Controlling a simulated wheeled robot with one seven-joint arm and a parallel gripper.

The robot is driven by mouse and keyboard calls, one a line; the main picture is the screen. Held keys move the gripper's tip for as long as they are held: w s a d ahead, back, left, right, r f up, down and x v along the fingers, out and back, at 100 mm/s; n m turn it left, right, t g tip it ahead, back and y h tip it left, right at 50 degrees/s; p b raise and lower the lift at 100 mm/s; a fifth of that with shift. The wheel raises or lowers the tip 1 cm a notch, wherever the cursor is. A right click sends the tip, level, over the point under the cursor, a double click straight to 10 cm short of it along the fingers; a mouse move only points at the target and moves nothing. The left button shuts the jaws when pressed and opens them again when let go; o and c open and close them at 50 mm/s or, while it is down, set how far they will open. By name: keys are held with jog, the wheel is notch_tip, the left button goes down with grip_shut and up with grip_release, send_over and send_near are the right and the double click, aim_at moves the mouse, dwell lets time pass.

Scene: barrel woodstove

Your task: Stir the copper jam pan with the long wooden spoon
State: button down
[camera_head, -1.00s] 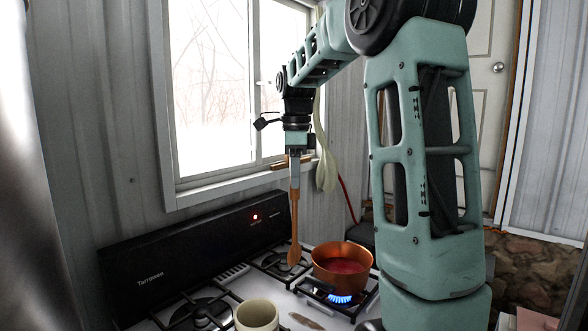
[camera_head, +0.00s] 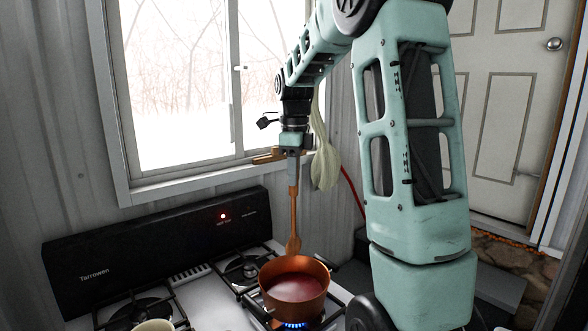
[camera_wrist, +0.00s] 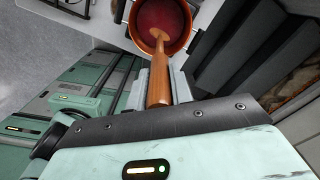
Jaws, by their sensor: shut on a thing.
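The copper jam pan (camera_head: 322,303) holds dark red jam (camera_head: 297,287) and sits on a front burner with a blue flame. My gripper (camera_head: 293,172) is shut on the handle of the long wooden spoon (camera_head: 293,212), which hangs upright, bowl down. In the head view the spoon's bowl (camera_head: 293,245) appears just above the pan's back rim. In the wrist view the spoon (camera_wrist: 159,70) reaches from my gripper (camera_wrist: 158,92) toward the pan (camera_wrist: 187,38), its bowl overlapping the red jam. I cannot tell whether it touches the jam.
The black stove backguard (camera_head: 150,250) with a red light stands behind. A cream-coloured pot or mug (camera_head: 153,325) is cut off at the bottom left. A window (camera_head: 185,80) is behind the stove. A pale cloth (camera_head: 325,165) hangs beside my wrist.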

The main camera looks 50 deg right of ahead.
jog(key=shift+d+f+b, duration=0.1)
jog(key=shift+f+b, duration=0.2)
jog(key=b, duration=0.5)
send_over(294, 237)
jog(key=f, duration=0.5)
jog(key=shift+w+d, duration=0.15)
jog(key=shift+d, duration=0.15)
jog(key=shift+f+b, duration=2.6)
jog(key=shift+f, duration=2.25)
jog(key=shift+w+r+p, duration=0.1)
jog(key=shift+r+p, duration=0.05)
jog(key=shift+p, duration=0.25)
